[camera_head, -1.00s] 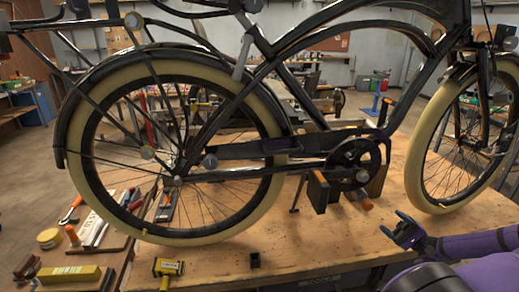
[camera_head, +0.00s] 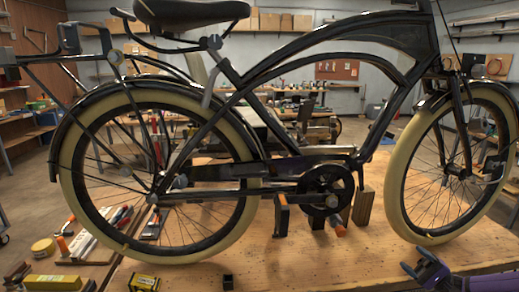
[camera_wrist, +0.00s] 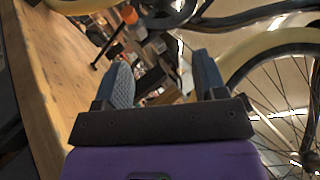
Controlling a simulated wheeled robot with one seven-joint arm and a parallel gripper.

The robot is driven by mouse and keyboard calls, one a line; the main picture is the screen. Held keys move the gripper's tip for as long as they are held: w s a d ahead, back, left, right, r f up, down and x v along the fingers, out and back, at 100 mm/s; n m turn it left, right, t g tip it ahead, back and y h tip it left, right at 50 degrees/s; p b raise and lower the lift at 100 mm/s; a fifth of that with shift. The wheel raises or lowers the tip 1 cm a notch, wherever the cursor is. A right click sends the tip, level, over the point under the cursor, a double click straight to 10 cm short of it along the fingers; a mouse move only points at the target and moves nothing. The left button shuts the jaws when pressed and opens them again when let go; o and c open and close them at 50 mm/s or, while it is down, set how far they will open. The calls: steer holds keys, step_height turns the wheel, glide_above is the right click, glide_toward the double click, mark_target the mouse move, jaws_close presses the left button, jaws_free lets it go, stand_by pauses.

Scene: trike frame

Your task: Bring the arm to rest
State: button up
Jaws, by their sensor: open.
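My gripper (camera_head: 422,266) is at the lower right of the head view, low over the front right part of the wooden workbench (camera_head: 300,262). Its jaws are open, and nothing shows between them. In the wrist view the two blue-grey fingers of my gripper (camera_wrist: 163,85) stand apart, with the bench at left and a wheel at right. Part of my purple arm shows at the head view's lower right edge. The dark bike frame (camera_head: 315,42) stands on the bench with its cream-tyred rear wheel (camera_head: 68,165) and front wheel (camera_head: 398,190).
The front wheel is close behind my gripper in the head view. A yellow box (camera_head: 145,282) and a small black block (camera_head: 228,282) lie at the bench's front. Hand tools and a yellow tin (camera_head: 43,246) lie at left.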

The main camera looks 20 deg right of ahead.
steer(key=w+a+r+n+g+h, duration=0.25)
steer(key=a+r+g+h, duration=0.35)
steer(key=a+r+g, duration=0.4)
steer(key=w+a+r+n+g+h, duration=0.2)
steer(key=a+r+n+g+h, duration=0.2)
steer(key=a+r+g+h, duration=0.5)
steer(key=s+a+r+n+t+h, duration=0.1)
steer(key=s+a+r+t, duration=0.4)
steer(key=r, duration=0.5)
steer(key=s+a+r+n+t+h, duration=0.2)
steer(key=s+a+r+t+h, duration=0.1)
steer(key=s+a+r, duration=0.7)
steer(key=shift+s+r+t, duration=0.15)
steer(key=shift+s+t, duration=0.05)
steer(key=shift+t, duration=0.7)
steer(key=shift+w+a+n, duration=0.1)
steer(key=shift+n, duration=0.15)
steer(key=shift+c, duration=0.2)
stand_by(0.6)
